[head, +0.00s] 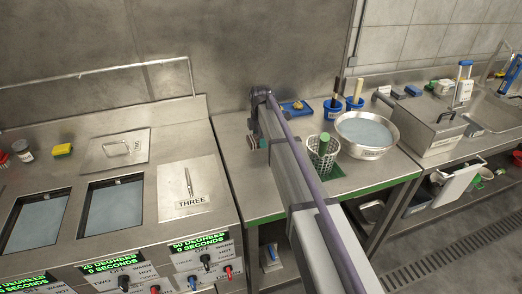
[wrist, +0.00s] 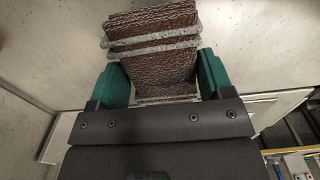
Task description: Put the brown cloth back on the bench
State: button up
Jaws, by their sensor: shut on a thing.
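The brown cloth (wrist: 152,68) is a folded, ribbed brown stack with grey edges. It sits between the two green pads of my gripper (wrist: 162,80) in the wrist view, and my gripper is shut on it. In the head view my gripper (head: 263,143) hangs off the end of my arm over the left part of the metal bench (head: 235,165). A small brown end of the cloth (head: 252,143) shows beside it. I cannot tell how high the cloth is above the bench top.
A blue tray (head: 296,107), blue pots (head: 354,102), a white basket (head: 322,157) and a steel bowl of water (head: 367,133) stand right of my gripper. The soup warmers (head: 120,205) are at left. Bare bench shows around my gripper's left side.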

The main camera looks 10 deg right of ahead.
notch_tip(320, 180, down, 4)
jog(key=b, duration=0.3)
jog(key=shift+r, duration=0.35)
jog(key=shift+f, duration=0.2)
jog(key=o, duration=1.1)
jog(key=shift+r, duration=0.1)
